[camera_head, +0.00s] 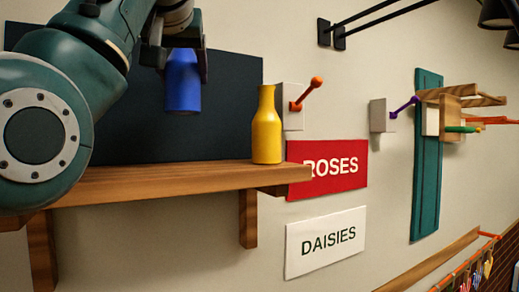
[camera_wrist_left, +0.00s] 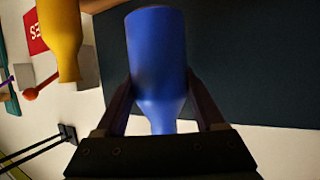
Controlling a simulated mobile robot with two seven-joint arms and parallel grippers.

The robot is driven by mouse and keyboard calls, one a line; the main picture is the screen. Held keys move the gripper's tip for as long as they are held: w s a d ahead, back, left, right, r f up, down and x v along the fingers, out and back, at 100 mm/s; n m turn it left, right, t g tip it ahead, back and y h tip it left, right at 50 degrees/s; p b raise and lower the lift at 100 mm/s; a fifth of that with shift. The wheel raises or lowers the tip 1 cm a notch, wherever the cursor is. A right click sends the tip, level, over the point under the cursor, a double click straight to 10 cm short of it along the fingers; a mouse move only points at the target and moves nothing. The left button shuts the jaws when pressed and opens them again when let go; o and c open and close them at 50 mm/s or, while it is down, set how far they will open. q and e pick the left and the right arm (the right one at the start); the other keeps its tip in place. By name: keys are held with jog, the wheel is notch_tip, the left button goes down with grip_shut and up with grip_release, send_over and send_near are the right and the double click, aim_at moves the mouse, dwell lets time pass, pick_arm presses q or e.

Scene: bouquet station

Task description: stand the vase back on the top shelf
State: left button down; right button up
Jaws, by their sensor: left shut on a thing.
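A blue vase (camera_head: 183,85) hangs upright from my left gripper (camera_head: 183,48), above the wooden shelf (camera_head: 170,176). A gap shows between its base and the shelf top. In the left wrist view, the two fingers of the gripper (camera_wrist_left: 163,100) close on either side of the neck and shoulder of the blue vase (camera_wrist_left: 157,45). A yellow vase (camera_head: 267,128) stands upright on the shelf near its right end, to the right of the blue vase. The yellow vase also shows in the left wrist view (camera_wrist_left: 61,35). My right gripper is out of view.
A dark panel (camera_head: 225,110) backs the shelf. A red ROSES sign (camera_head: 335,168) and a white DAISIES sign (camera_head: 325,243) hang on the wall to the right. A peg with an orange knob (camera_head: 315,83) sticks out near the yellow vase. Bare shelf lies left of that vase.

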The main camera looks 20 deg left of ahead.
pick_arm(q)
notch_tip(320, 180, down, 10)
jog(key=b, duration=0.7)
jog(key=shift+r, duration=0.35)
grip_release()
